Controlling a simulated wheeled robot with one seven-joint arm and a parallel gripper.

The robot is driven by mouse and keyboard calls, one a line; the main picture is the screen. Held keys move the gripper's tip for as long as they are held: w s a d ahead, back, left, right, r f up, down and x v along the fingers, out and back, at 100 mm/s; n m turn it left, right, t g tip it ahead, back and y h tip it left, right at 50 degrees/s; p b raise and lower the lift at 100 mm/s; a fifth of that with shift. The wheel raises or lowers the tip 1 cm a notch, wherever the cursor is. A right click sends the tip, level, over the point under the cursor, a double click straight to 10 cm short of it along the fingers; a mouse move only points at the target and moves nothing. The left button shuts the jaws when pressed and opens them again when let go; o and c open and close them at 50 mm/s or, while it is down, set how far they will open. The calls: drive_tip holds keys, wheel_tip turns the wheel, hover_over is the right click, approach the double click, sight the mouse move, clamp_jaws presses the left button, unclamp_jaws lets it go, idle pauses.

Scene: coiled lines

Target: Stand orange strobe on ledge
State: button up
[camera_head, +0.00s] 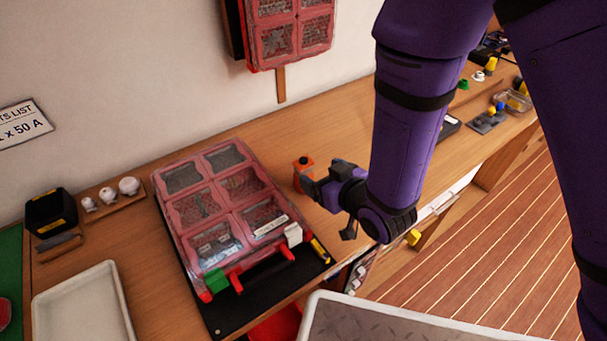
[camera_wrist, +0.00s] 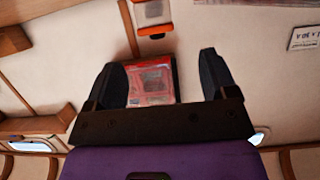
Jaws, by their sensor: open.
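A small orange block-like thing with a dark top (camera_head: 302,171), which looks like the orange strobe, stands on the wooden bench right of the red case. My gripper (camera_head: 309,186) is open right beside it, partly covering it in the head view. I cannot tell there whether they touch. In the wrist view my open gripper (camera_wrist: 163,80) has nothing held between its fingers; a red windowed case shows beyond them. That view also shows a pale and orange fitting (camera_wrist: 155,30) near the top, which I cannot identify for sure. I cannot make out which surface is the ledge.
The large red case (camera_head: 178,215) lies on a black mat (camera_head: 217,317) left of my gripper. Another red case (camera_head: 290,30) hangs on the wall. A pale tray (camera_head: 45,310) is at lower left. Small parts sit at far right. Bare bench (camera_head: 335,125) lies behind my gripper.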

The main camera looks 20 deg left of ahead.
sight(299, 160)
drive_tip(key=x, duration=0.5)
drive_tip(key=shift+a+f, duration=0.1)
drive_tip(key=shift+f, duration=0.05)
drive_tip(key=shift+x, duration=2.8)
drive_tip(key=shift+w+d, duration=0.2)
drive_tip(key=shift+c, duration=0.4)
drive_tip(key=c, duration=1.1)
drive_tip(key=shift+o, duration=0.2)
